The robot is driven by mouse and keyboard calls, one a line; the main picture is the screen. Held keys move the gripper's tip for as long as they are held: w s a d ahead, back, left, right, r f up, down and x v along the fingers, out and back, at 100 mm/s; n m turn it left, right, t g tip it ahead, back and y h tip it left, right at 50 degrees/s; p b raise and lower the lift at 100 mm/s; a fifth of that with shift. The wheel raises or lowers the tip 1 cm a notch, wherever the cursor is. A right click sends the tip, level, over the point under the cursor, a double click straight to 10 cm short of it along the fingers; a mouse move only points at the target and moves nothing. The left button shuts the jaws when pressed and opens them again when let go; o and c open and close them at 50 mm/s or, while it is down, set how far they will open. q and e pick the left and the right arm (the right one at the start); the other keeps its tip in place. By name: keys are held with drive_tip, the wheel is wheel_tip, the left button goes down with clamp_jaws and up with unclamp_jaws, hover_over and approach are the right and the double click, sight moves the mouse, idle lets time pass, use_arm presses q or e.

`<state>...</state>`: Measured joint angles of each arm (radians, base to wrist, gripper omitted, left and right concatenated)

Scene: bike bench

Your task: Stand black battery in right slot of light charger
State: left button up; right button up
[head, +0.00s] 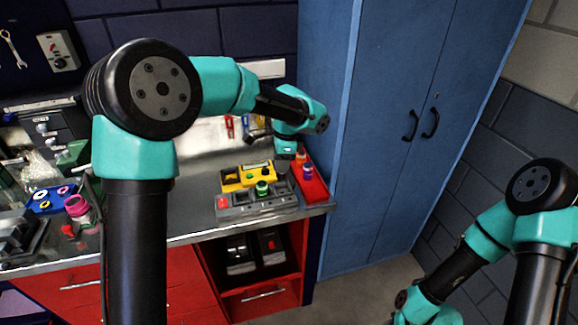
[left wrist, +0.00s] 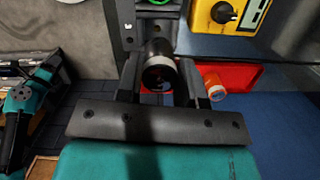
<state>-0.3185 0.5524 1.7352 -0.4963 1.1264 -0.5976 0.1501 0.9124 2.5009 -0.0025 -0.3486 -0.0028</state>
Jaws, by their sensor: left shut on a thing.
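My left gripper (left wrist: 158,78) is shut on the black battery (left wrist: 158,72), a dark cylinder with a pale band seen nearly end-on in the left wrist view. In the head view the left gripper (head: 284,158) hangs over the right end of the grey charger (head: 236,211), and the battery is hard to make out there. The charger also shows at the top of the left wrist view (left wrist: 155,30). A green-topped battery (head: 262,188) stands near its middle, and a red part is at its left end. I cannot tell whether the held battery touches the charger. My right gripper is not in view.
A yellow charger (head: 236,180) stands just behind the grey one. A red tray (head: 316,190) to the right holds small batteries. A blue cabinet (head: 395,150) stands beyond the bench's right edge. Tools and a blue tray (head: 42,206) are at the left.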

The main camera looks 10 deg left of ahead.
sight(282, 177)
use_arm(q)
drive_tip(key=shift+f, duration=0.1)
drive_tip(key=shift+f, duration=2.8)
drive_tip(key=shift+f, duration=0.6)
drive_tip(key=o, duration=0.7)
drive_tip(key=r, duration=0.3)
drive_tip(key=d+r, duration=0.1)
drive_tip(key=r, duration=0.7)
drive_tip(key=shift+w+d, duration=0.3)
drive_tip(key=shift+f, duration=0.1)
idle(0.4)
